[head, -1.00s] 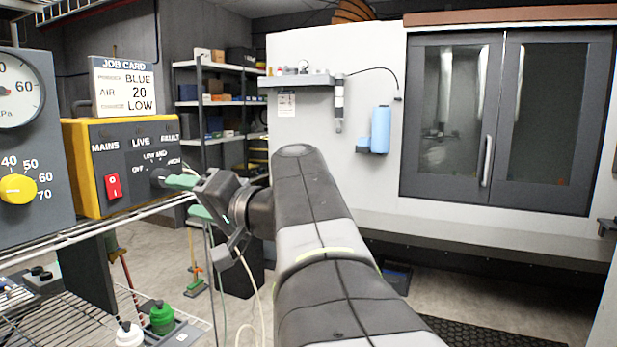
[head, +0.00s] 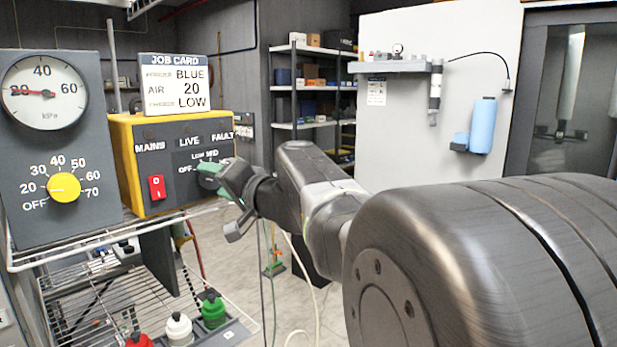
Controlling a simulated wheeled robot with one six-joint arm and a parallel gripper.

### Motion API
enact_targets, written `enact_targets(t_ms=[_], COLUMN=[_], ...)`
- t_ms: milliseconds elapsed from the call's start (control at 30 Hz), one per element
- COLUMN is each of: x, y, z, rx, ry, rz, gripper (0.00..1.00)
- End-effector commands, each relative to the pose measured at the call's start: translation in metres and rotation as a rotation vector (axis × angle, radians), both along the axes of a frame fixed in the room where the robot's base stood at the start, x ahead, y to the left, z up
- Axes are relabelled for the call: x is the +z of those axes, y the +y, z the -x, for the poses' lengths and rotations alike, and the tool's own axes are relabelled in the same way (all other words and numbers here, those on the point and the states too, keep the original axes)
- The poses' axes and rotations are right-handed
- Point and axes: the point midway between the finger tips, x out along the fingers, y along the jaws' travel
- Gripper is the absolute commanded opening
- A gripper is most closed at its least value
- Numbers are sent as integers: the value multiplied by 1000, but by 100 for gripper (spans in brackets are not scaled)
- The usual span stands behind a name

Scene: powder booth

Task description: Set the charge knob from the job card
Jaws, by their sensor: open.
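The job card (head: 174,85) stands on top of the yellow and grey charge unit (head: 127,160) and reads BLUE, AIR 20, LOW. The unit's face has MAINS, LIVE and FAULT labels, a red rocker switch (head: 157,187) and the dark charge knob (head: 208,182). OFF, LOW and MID show around the knob; the right part of its scale is hidden behind my gripper. My gripper (head: 225,178), with green fingertips, is open right at the knob. I cannot tell whether the fingers touch it, nor where its pointer stands.
Left of the unit, a grey panel (head: 110,205) carries a kPa gauge (head: 44,91) near 20 and a yellow knob (head: 64,187). Below, a wire shelf (head: 85,295) holds red, white and green-capped bottles (head: 179,328). Hoses hang below my gripper.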

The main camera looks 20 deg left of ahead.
Motion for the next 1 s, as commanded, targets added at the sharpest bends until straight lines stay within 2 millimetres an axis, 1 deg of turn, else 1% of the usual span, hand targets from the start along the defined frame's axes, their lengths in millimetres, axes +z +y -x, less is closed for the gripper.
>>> enact_targets(t_ms=[133, 167, 300, 367, 400, 667, 867, 1000], x=[0, 0, 0, 0, 0, -1, -2, -3], y=[0, 0, 0, 0, 0, 0, -1, -1], z=[0, 0, 0, 0, 0, 0, 0, 0], rx=[0, 0, 0, 0, 0, 0, 1, 1], ry=[0, 0, 0, 0, 0, 25, 110, 206], rz=[0, 0, 0, 0, 0, -14, -59, -109], gripper=[58, 54, 27, 15, 14, 14, 14, 14])
